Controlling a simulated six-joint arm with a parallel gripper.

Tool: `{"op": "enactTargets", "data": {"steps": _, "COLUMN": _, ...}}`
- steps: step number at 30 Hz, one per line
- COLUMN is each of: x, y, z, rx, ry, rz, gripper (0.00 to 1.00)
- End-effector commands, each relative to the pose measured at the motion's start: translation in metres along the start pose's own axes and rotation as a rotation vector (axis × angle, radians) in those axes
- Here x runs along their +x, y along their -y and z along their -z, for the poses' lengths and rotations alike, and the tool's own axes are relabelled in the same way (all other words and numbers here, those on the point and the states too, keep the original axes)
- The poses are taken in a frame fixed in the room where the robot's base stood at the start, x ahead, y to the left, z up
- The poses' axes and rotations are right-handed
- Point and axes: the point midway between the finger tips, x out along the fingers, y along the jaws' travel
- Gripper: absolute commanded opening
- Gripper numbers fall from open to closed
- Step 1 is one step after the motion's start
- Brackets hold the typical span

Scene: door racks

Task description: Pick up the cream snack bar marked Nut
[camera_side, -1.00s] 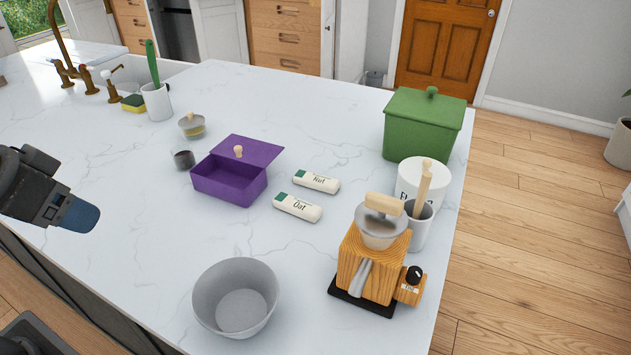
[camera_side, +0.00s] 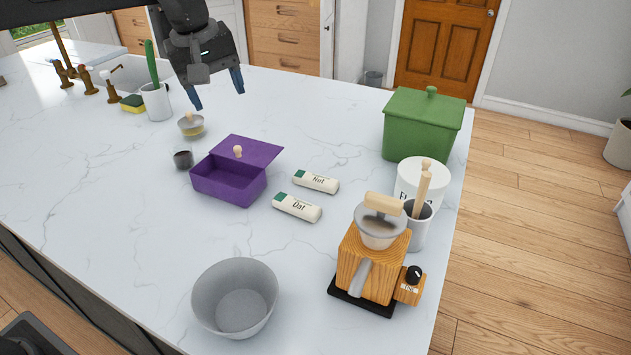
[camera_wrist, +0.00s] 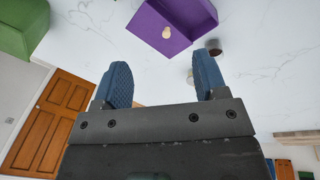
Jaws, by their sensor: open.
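The cream snack bar marked Nut (camera_side: 316,182) lies flat on the white counter in the side view, with a green end at its left. A similar cream bar marked Oat (camera_side: 297,208) lies just in front of it. My gripper (camera_side: 218,97) is above the back of the counter, up and left of both bars, its blue fingers apart and empty. In the wrist view my gripper (camera_wrist: 163,80) also shows spread fingers with nothing between them. Neither bar is visible in the wrist view.
A purple box (camera_side: 228,184) with its lid slid aside stands left of the bars. A green bin (camera_side: 424,128), a white canister (camera_side: 407,180) and a wooden grinder (camera_side: 372,265) stand to the right. A grey bowl (camera_side: 235,297) is in front. Counter between bowl and bars is clear.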

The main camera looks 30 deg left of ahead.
Motion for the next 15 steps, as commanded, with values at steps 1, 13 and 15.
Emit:
{"op": "enactTargets", "data": {"steps": 1, "x": 0.016, "y": -0.017, "z": 0.005, "rx": -0.056, "ry": 0.014, "rz": 0.020, "gripper": 0.66}}
{"op": "enactTargets", "data": {"steps": 13, "x": 0.141, "y": -0.100, "z": 0.014, "rx": -0.543, "ry": 0.052, "rz": 0.166, "gripper": 0.66}}
{"op": "enactTargets", "data": {"steps": 15, "x": 0.158, "y": -0.105, "z": 0.011, "rx": -0.604, "ry": 0.050, "rz": 0.185, "gripper": 0.66}}
